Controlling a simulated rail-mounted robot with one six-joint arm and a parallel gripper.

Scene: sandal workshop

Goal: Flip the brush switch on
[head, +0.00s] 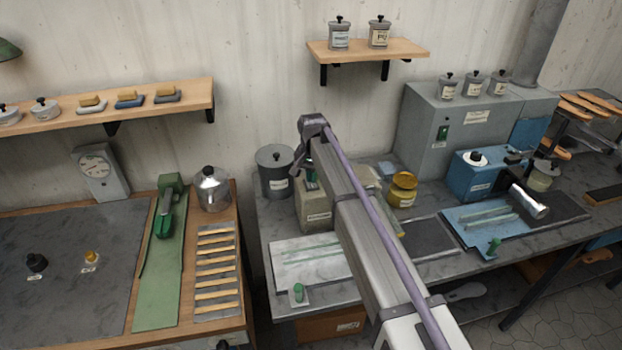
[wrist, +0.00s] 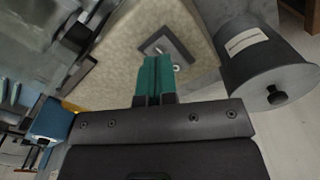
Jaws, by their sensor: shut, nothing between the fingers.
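A beige box-shaped machine (head: 318,217) with a label on its front stands on the grey bench, behind my arm. In the wrist view its pale face (wrist: 118,62) carries a dark square switch plate (wrist: 180,42) with small metal parts on it. I take this for the brush switch; its on or off position cannot be told. My gripper (wrist: 153,62) has teal fingers, shut together and empty, pointing at the plate's lower left side. Its fingers partly cover the view there, and contact cannot be told. In the head view the gripper (head: 311,184) is at the top of the beige machine, partly hidden.
A dark lidded canister (head: 275,172) stands close left of the machine; it is large in the wrist view (wrist: 262,62). A yellow jar (head: 403,190) is to the right.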

